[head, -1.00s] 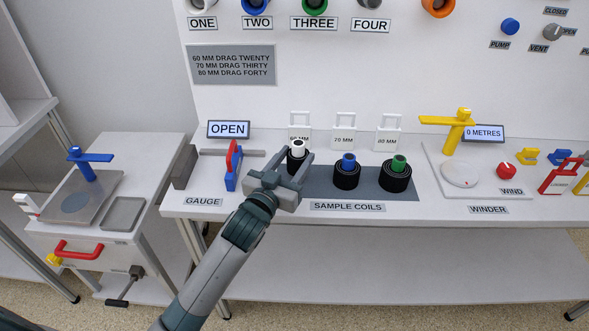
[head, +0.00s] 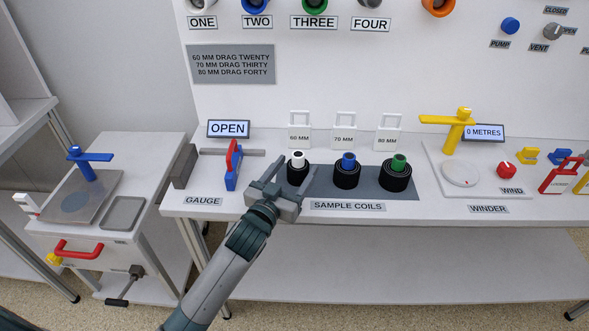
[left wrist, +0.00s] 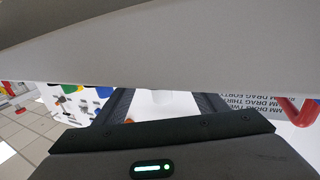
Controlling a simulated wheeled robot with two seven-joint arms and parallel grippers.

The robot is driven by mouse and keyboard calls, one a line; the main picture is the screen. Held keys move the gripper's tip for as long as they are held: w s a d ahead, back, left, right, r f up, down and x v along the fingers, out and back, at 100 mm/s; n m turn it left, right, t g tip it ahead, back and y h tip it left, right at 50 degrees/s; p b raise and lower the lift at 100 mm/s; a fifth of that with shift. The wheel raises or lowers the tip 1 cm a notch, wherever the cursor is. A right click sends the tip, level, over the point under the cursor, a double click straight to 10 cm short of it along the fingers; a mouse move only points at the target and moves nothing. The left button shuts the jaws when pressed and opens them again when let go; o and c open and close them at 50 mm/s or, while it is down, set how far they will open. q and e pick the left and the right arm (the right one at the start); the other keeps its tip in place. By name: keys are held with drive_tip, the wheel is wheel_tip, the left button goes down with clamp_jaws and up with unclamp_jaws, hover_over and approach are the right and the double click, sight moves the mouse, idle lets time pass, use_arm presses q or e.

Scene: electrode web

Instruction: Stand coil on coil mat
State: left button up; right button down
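The coil with a white core (head: 298,157) stands upright at the left end of the dark grey coil mat (head: 376,193). The coil with a blue core (head: 347,178) and the coil with a green core (head: 397,176) also stand upright on the mat, to its right. My left gripper (head: 294,168) is open at the front of the white-cored coil, fingers spread towards its sides; they hide part of the mat, and contact cannot be judged. In the left wrist view the two dark fingers (left wrist: 165,103) are apart, with something pale between them. My right gripper is not in view.
The gauge (head: 232,165) with red and blue parts stands left of the mat. White tags (head: 344,133) stand behind the coils. The winder (head: 460,174) with its yellow arm is to the right. A side table (head: 140,160) stands at the left.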

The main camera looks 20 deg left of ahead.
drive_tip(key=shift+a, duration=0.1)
use_arm(q)
drive_tip(key=shift+r, duration=0.15)
drive_tip(key=shift+s+a, duration=0.1)
drive_tip(key=shift+s, duration=0.4)
drive_tip(key=s, duration=0.6)
drive_tip(key=s+a+b, duration=0.1)
drive_tip(key=s, duration=0.3)
drive_tip(key=shift+s+a, duration=0.1)
drive_tip(key=shift+s, duration=0.35)
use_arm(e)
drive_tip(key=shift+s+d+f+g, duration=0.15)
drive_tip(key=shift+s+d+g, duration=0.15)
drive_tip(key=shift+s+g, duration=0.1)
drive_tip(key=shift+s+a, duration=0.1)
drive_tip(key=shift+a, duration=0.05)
